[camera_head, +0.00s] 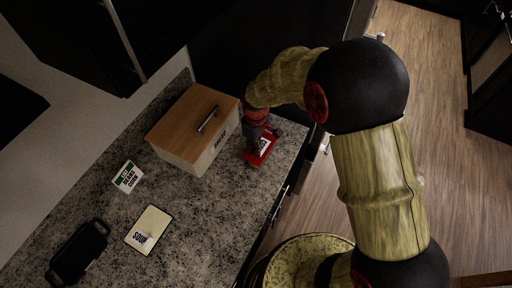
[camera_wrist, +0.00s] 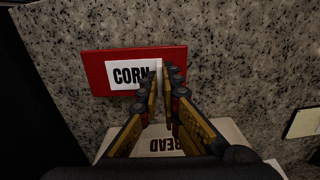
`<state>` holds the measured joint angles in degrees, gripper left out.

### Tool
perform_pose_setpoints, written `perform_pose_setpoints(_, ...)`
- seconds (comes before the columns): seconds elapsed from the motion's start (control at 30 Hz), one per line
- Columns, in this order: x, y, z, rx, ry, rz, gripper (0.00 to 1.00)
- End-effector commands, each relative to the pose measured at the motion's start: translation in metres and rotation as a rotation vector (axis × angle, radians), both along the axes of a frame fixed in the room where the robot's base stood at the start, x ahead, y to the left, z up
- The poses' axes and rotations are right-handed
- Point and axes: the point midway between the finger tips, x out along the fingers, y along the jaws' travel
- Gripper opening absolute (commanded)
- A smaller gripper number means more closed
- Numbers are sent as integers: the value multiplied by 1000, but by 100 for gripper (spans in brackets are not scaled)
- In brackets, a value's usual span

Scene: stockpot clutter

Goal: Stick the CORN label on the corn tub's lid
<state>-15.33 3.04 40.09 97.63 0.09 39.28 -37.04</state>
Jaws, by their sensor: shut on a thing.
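The white CORN label (camera_wrist: 132,74) shows in the wrist view over a flat red surface (camera_wrist: 97,85), which looks like the corn tub's lid. In the head view the red lid (camera_head: 255,160) sits on the counter's right part, with the white label (camera_head: 264,147) on or just above it. My gripper (camera_wrist: 161,82) is shut on the right end of the label. Its fingers hide part of that end. I cannot tell whether the label touches the red surface. In the head view my gripper (camera_head: 263,137) is above the red lid and partly hidden by my wrist.
A bread box (camera_head: 180,120) with a wooden lid stands left of my gripper, close by. A small sign (camera_head: 128,177), a cream SOUP card (camera_head: 149,230) and a black container (camera_head: 78,252) are farther left on the speckled counter (camera_head: 200,215). The counter's edge is at right.

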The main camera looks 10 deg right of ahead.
Motion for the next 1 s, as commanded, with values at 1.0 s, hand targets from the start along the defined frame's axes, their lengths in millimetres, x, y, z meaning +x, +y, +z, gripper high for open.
perform_pose_setpoints(1.0, 0, 0, 1, 0, 0, 0, 27)
